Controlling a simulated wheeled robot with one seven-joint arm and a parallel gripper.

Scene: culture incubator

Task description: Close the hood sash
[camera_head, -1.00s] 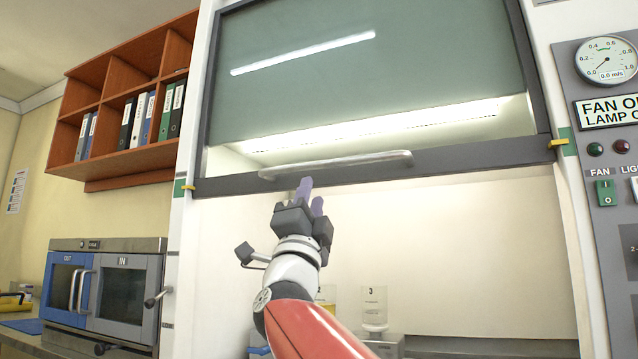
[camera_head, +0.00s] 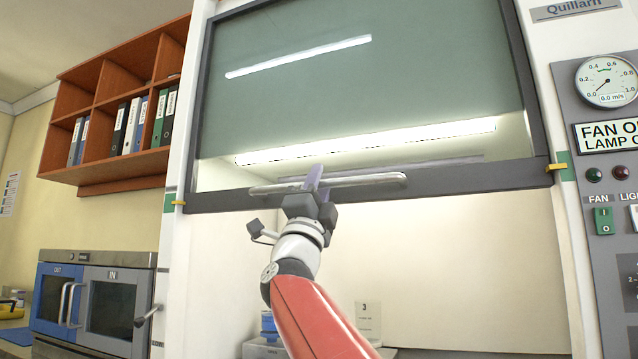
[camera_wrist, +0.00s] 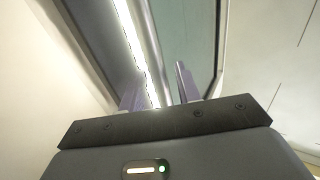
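The hood sash (camera_head: 365,85) is a greenish glass pane in a dark frame, raised with open space below it. Its silver bar handle (camera_head: 365,180) runs along the lower dark rail. My gripper (camera_head: 312,178) is at the handle, left of its middle, pointing up; its purple fingers overlap the bar. In the wrist view the two fingers (camera_wrist: 160,92) stand apart with a gap between them, so the gripper is open. Whether a finger touches the bar cannot be told.
A control panel (camera_head: 600,150) with a gauge is at the right. A wooden shelf with binders (camera_head: 115,100) and a blue-and-grey oven-like unit (camera_head: 90,300) stand at the left. A labelled container (camera_head: 367,318) is inside the hood. Yellow markers (camera_head: 556,167) sit at the sash rail's ends.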

